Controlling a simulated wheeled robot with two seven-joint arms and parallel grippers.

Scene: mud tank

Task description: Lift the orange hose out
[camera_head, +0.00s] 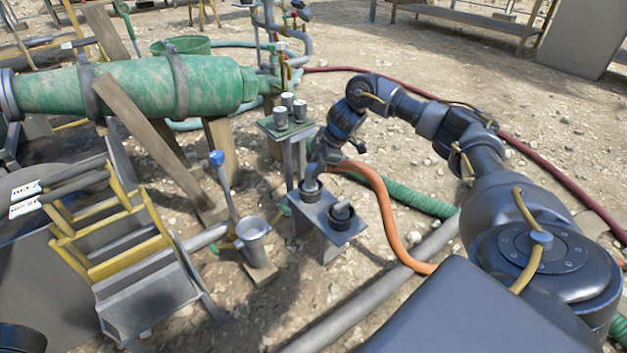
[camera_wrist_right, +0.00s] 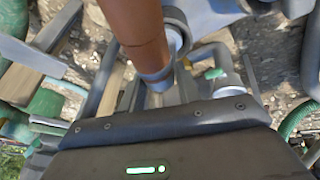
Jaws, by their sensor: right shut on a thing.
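The orange hose (camera_head: 382,205) runs from my right gripper (camera_head: 318,168) over the grey stand and curves down to the right toward the ground. It also shows in the right wrist view (camera_wrist_right: 138,30), with a grey collar at its lower end. My right gripper is shut on the hose near this end, just above the left of two round sockets on the grey stand (camera_head: 329,228). Whether the end is still inside the left socket (camera_head: 310,192) or clear of it I cannot tell. The right socket (camera_head: 342,212) shows a dark fitting. My left gripper is out of view.
A small post with several metal cups (camera_head: 283,118) stands behind the gripper. A large green tank (camera_head: 130,86) lies at upper left. A green hose (camera_head: 418,197) and grey pipe (camera_head: 375,285) cross the gravel.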

